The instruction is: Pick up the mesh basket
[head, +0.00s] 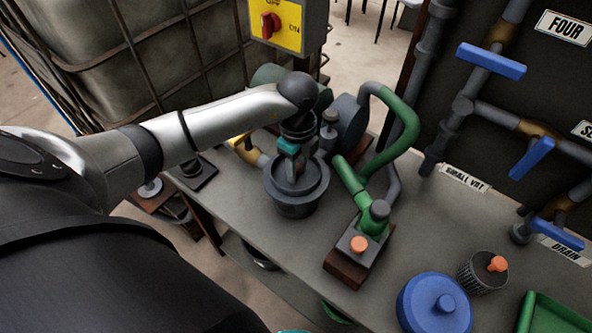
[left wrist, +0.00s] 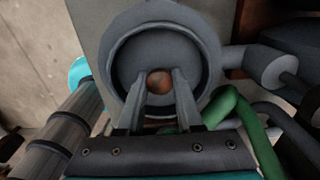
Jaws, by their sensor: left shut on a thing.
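A dark mesh basket (head: 482,275) with an orange knob stands on the bench at the right in the head view, away from my grippers. My left gripper (head: 292,172) reaches down into an open grey round pot (head: 297,205) at the middle of the bench. In the left wrist view my left gripper (left wrist: 159,82) is shut on a round brownish knob (left wrist: 160,83) inside the pot (left wrist: 120,42). The pot's inside looks plain grey; I cannot make out mesh there, or what the knob belongs to. My right gripper does not show.
A blue lid (head: 434,306) and a green tray (head: 553,318) lie at the bench's front right. Green piping (head: 405,130) and a small block with an orange button (head: 358,245) stand right of the pot. Blue-handled valves (head: 491,61) line the right. A caged tank (head: 140,55) stands behind.

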